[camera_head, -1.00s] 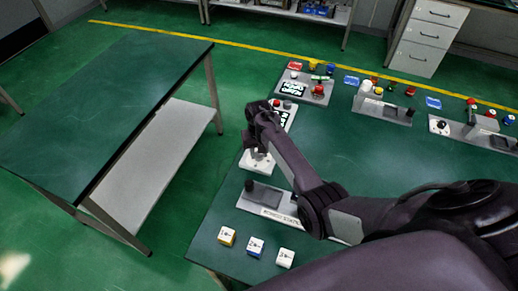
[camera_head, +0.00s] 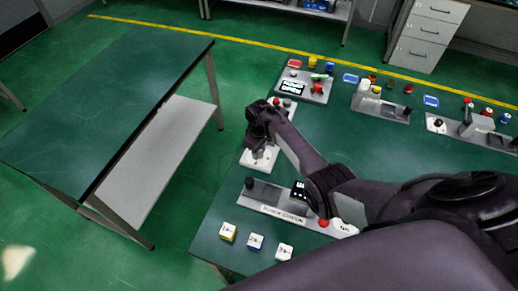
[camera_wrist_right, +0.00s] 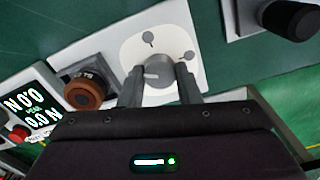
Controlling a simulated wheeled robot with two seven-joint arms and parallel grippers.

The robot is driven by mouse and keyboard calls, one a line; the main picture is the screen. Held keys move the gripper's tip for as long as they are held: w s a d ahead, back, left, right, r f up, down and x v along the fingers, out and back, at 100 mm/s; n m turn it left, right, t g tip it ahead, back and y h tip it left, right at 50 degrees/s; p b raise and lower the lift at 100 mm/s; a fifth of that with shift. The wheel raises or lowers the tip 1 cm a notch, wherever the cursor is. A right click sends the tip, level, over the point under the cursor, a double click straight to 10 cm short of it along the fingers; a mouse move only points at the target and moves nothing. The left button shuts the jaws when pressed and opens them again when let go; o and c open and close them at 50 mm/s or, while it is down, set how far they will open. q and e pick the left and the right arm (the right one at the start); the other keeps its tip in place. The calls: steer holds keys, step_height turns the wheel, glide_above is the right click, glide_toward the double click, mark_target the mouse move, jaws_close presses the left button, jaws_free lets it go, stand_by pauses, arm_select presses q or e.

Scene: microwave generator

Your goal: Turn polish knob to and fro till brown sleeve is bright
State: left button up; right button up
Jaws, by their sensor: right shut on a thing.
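In the right wrist view, a grey round knob (camera_wrist_right: 158,72) with a pale pointer line sits on a white plate (camera_wrist_right: 136,50) with dark marks. My right gripper (camera_wrist_right: 160,80) is shut on the knob, one finger on each side. The brown sleeve (camera_wrist_right: 84,93) is on a grey holder left of the plate, with a dark top. I cannot tell how bright its surface is. In the head view my right gripper (camera_head: 262,142) is over the white plate near the table's left edge and hides the knob. My left gripper is not in view.
A lit display (camera_wrist_right: 28,115) and a red button (camera_wrist_right: 19,132) are left of the sleeve. A grey station with a black knob (camera_head: 249,183) and labelled cubes (camera_head: 255,242) are near the front edge. More stations stand behind. An empty table (camera_head: 110,100) is at left.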

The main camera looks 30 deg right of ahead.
stand_by(0.3)
steer(key=o, duration=1)
steer(key=shift+r, duration=0.1)
steer(key=shift+r, duration=3.8)
